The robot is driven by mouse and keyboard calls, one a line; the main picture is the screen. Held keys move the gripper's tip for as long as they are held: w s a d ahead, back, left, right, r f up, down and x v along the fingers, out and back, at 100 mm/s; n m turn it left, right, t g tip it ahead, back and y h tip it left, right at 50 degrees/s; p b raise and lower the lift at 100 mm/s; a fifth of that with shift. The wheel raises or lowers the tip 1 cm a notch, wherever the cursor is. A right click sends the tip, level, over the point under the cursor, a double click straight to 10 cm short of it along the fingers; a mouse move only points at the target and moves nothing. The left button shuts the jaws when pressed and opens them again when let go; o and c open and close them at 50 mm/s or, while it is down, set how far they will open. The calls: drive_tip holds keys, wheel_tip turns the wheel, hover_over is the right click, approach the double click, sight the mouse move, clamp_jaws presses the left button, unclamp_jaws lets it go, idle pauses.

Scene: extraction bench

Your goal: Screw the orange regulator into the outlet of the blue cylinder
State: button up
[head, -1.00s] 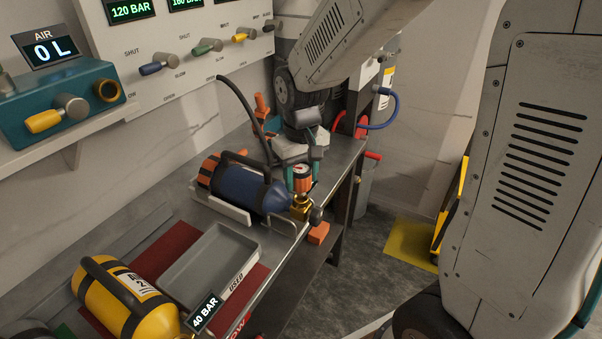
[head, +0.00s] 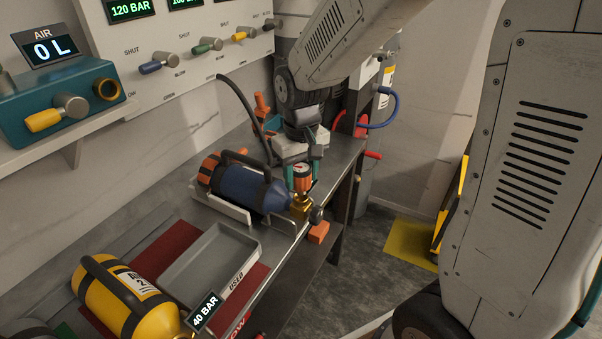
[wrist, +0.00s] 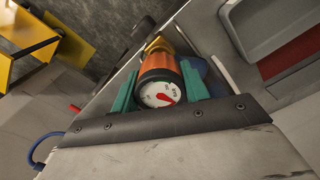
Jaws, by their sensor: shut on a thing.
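The blue cylinder (head: 238,187) lies in a pale cradle (head: 221,207) on the bench, its brass outlet (head: 301,206) pointing right. The orange regulator (head: 302,178) stands upright over the brass outlet. In the wrist view the regulator (wrist: 161,82) shows its white dial with a red needle, and the brass (wrist: 158,46) is just beyond it. My gripper (wrist: 154,90) is shut on the regulator, with a teal finger on each side. The joint between regulator and outlet is too small to tell whether the thread is engaged. Part of the blue cylinder (wrist: 198,69) shows behind the right finger.
A grey tray (head: 197,291) marked USED and a yellow cylinder (head: 127,303) are at the front left. An orange block (head: 319,232) is below the outlet near the bench edge. A black hose (head: 241,113) arches behind the blue cylinder. A valve panel (head: 190,50) is on the wall.

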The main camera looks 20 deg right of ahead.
drive_tip(key=shift+f, duration=1.15)
drive_tip(key=m, duration=0.9)
drive_tip(key=o, duration=1.3)
drive_tip(key=shift+c, duration=0.2)
wheel_tip(320, 180, up, 8)
drive_tip(key=shift+f, duration=0.1)
